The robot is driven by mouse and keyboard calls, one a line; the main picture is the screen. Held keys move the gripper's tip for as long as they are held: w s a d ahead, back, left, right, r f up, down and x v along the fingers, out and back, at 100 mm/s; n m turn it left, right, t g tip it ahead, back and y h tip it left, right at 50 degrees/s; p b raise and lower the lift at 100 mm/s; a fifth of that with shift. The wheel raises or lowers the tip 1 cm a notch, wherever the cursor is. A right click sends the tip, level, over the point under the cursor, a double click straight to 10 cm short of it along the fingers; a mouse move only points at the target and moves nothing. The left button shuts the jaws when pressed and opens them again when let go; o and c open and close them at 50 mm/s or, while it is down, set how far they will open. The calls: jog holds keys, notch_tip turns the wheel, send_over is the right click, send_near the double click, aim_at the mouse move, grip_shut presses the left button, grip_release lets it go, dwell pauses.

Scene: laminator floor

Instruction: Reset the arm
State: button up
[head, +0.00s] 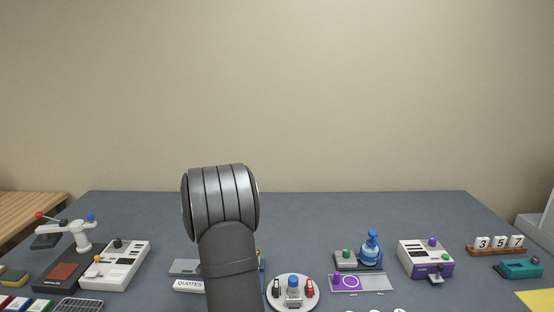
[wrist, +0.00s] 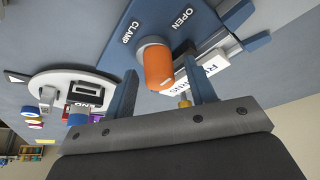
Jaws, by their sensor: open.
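In the wrist view my gripper (wrist: 160,66) is open, with its two blue fingers apart. An orange-capped knob (wrist: 156,68) shows between the fingers in the picture; I cannot tell whether they touch it. The knob stands on a blue plate (wrist: 165,22) marked CLAMP and OPEN. In the head view my grey arm rises at the centre front and hides the gripper and most of what lies behind it.
A round white plate (head: 310,302) with small parts stands just right of my arm. A blue pump bottle (head: 371,248), a purple-white box (head: 428,258) and a white panel (head: 122,268) stand farther out. The table's back (head: 310,215) is clear.

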jog(key=n+y, duration=0.1)
jog(key=n, duration=0.3)
jog(key=shift+t, duration=0.3)
jog(key=shift+n+y, duration=0.9)
jog(key=shift+n, duration=1)
jog(key=shift+n+y, duration=0.8)
jog(key=shift+n, duration=1.1)
jog(key=shift+n+y, duration=0.6)
jog(key=shift+n, duration=1.2)
jog(key=shift+m+h, duration=0.8)
jog(key=shift+m, duration=1.4)
jog(key=shift+m, duration=0.5)
jog(key=shift+n, duration=0.4)
